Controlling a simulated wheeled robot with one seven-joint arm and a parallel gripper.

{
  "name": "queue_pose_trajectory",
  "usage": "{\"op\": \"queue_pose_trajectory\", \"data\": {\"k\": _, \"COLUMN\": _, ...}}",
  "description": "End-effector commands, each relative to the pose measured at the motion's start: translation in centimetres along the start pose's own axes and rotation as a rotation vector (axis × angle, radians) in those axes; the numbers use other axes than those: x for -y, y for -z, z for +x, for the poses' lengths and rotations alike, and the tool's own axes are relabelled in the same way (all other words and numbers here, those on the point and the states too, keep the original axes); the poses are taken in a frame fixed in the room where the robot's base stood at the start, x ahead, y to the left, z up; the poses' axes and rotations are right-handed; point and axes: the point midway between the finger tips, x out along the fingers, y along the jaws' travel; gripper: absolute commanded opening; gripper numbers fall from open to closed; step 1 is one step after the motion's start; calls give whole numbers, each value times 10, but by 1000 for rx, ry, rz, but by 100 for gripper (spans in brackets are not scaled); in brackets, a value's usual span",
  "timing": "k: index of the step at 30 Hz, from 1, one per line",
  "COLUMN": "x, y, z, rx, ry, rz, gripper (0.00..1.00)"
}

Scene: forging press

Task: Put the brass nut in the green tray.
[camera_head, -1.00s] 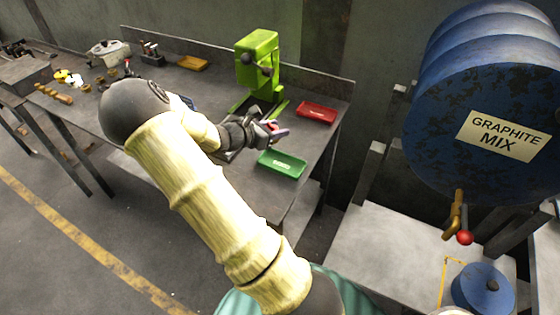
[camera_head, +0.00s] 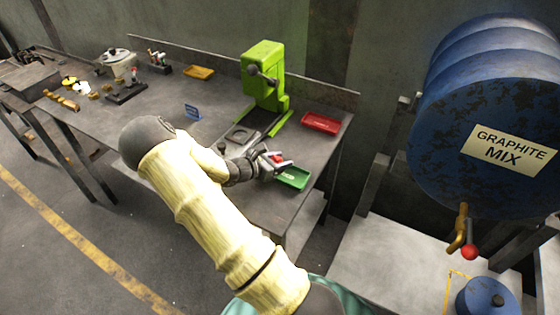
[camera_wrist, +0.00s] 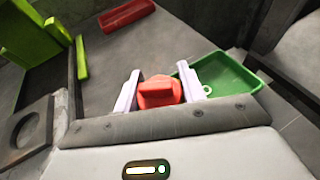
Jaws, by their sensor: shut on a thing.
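My gripper (camera_head: 277,160) is shut on a red piece (camera_wrist: 160,92) with a raised bar on top; it sits between the two pale fingers in the wrist view. The green tray (camera_head: 302,187) lies on the bench beside the fingers, partly covered by them in the head view. In the wrist view the green tray (camera_wrist: 253,82) is to the right of the fingers, with a small pale ring-shaped mark or object inside. I cannot pick out the brass nut for certain; small brass-coloured pieces (camera_head: 66,103) lie at the bench's far left.
A red tray (camera_head: 320,123) lies behind the green tray. A green press (camera_head: 263,75) stands at the back with a dark base plate. A yellow tray (camera_head: 199,72), a pot (camera_head: 118,62) and a small blue sign (camera_head: 192,111) are further left. A blue drum (camera_head: 480,110) stands right.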

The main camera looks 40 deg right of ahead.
Motion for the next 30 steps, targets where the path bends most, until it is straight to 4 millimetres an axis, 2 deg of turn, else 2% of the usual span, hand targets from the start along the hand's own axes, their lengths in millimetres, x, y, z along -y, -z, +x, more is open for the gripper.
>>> {"op": "queue_pose_trajectory", "data": {"k": 8, "x": 0, "y": 4, "z": 1, "rx": 1, "ry": 0, "rz": 2, "gripper": 2}}
{"op": "queue_pose_trajectory", "data": {"k": 9, "x": 0, "y": 4, "z": 1, "rx": -1, "ry": 0, "rz": 1, "gripper": 48}}
{"op": "queue_pose_trajectory", "data": {"k": 11, "x": 0, "y": 4, "z": 1, "rx": -1, "ry": 0, "rz": 0, "gripper": 60}}
{"op": "queue_pose_trajectory", "data": {"k": 12, "x": 0, "y": 4, "z": 1, "rx": -1, "ry": 0, "rz": 1, "gripper": 62}}
{"op": "queue_pose_trajectory", "data": {"k": 23, "x": 0, "y": 4, "z": -3, "rx": 0, "ry": -1, "rz": 1, "gripper": 62}}
{"op": "queue_pose_trajectory", "data": {"k": 26, "x": -1, "y": 5, "z": -13, "rx": 0, "ry": -3, "rz": 2, "gripper": 62}}
{"op": "queue_pose_trajectory", "data": {"k": 30, "x": -1, "y": 5, "z": -36, "rx": -1, "ry": -4, "rz": 3, "gripper": 62}}
